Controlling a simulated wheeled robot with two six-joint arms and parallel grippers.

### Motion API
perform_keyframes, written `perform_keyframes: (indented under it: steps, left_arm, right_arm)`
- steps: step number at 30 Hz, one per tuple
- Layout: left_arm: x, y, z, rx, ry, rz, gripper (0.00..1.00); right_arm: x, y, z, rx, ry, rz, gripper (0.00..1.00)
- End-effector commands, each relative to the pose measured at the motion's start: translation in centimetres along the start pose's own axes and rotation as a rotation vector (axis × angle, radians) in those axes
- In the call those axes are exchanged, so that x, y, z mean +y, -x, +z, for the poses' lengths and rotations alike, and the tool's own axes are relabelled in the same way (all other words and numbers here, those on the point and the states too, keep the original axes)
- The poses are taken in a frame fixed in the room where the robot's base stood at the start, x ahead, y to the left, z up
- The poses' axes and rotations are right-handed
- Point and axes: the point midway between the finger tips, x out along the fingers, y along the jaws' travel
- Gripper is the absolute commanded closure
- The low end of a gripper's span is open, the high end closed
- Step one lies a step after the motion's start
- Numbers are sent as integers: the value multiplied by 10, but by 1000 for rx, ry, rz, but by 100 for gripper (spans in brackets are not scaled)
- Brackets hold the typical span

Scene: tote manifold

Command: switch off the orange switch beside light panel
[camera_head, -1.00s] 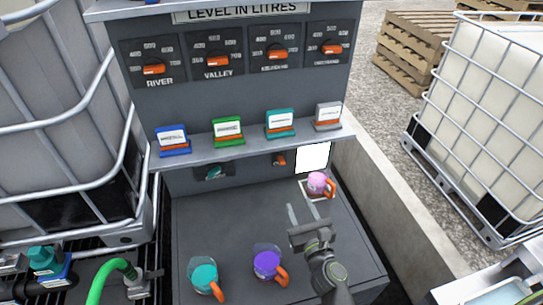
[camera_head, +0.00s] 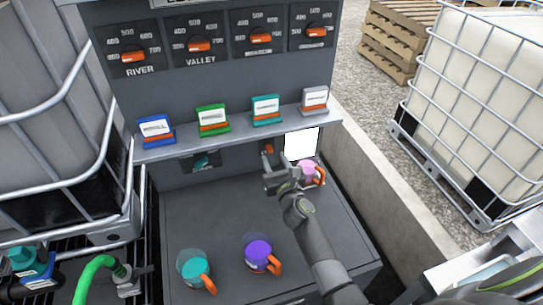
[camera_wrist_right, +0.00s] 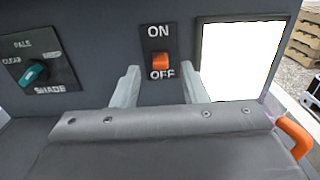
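The orange switch (camera_wrist_right: 160,61) sits on a dark plate marked ON above and OFF below. It also shows in the head view (camera_head: 269,149), partly behind my gripper. The light panel (camera_wrist_right: 239,58) glows white just right of it, and also shows in the head view (camera_head: 301,144). My right gripper (camera_wrist_right: 162,82) is open and empty, with one finger to each side of the switch plate, in front of it and slightly low. Whether the fingers touch the wall cannot be told. My left gripper is not in view.
A pink jug (camera_head: 311,173) with an orange handle stands below the panel, close to my right gripper. A purple jug (camera_head: 258,252) and a teal jug (camera_head: 194,268) stand nearer. A shelf with label cards (camera_head: 240,134) overhangs the switch. A teal shade knob (camera_wrist_right: 33,74) is left.

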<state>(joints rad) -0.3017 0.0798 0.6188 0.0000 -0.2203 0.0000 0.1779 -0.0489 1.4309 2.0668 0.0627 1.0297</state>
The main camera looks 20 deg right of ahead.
Motion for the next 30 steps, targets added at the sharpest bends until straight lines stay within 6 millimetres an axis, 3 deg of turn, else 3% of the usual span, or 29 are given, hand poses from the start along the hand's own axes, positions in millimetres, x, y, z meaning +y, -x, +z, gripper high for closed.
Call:
perform_keyframes:
  steps: [3,9,20,27,30]
  left_arm:
    - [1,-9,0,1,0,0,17]
    - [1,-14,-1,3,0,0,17]
    - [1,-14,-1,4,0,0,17]
    - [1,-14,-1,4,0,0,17]
    - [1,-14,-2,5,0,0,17]
  right_arm:
    - [0,-18,-2,-1,2,0,60]
    - [0,-34,-1,0,0,0,60]
    - [0,-38,0,0,0,-1,60]
    - [0,-38,0,0,0,-1,91]
    - [0,-38,0,0,0,-1,100]
